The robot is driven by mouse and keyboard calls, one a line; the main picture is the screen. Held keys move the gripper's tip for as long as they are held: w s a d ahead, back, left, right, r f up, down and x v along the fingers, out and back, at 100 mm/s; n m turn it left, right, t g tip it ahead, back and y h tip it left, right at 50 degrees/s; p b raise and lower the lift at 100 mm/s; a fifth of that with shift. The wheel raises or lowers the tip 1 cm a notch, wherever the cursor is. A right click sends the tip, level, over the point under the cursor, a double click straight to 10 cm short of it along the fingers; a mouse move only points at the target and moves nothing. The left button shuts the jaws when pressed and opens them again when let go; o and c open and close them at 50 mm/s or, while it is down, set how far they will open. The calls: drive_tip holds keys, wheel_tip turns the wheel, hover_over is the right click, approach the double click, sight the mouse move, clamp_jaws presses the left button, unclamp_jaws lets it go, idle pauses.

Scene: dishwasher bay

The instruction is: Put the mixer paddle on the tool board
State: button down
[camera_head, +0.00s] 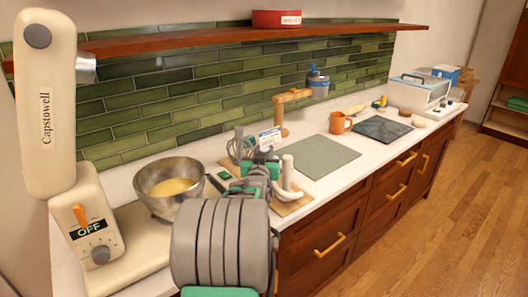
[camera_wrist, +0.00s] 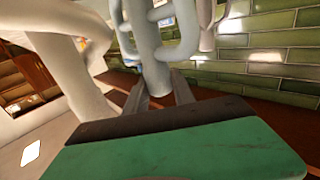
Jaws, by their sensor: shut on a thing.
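The mixer paddle (camera_wrist: 160,60) is grey, with a thick shaft and open frame, and stands up between my finger tips in the wrist view. My gripper (camera_wrist: 160,98) is shut on its shaft. In the head view my gripper (camera_head: 262,172) is over the counter, right of the mixing bowl, and the grey paddle (camera_head: 238,142) shows just beyond it, partly hidden. The tool board (camera_head: 294,207) is a light wooden base under and beside my gripper, partly covered by my arm. A white curved tool (camera_head: 287,178) stands on it. A small label sign (camera_head: 270,138) stands behind.
A cream stand mixer (camera_head: 48,110), its head raised, is at left with a steel bowl (camera_head: 170,187) of yellow batter. A grey-green mat (camera_head: 317,156), orange mug (camera_head: 339,123) and dark slab (camera_head: 382,129) lie to the right. A wooden shelf (camera_head: 230,40) runs above.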

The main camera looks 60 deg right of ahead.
drive_tip(key=shift+f, duration=0.15)
drive_tip(key=c, duration=1.1)
unclamp_jaws()
drive_tip(key=shift+o, duration=0.2)
drive_tip(key=shift+r, duration=0.2)
drive_tip(key=b+v, duration=0.1)
drive_tip(key=v, duration=1.1)
drive_tip(key=shift+b, duration=0.3)
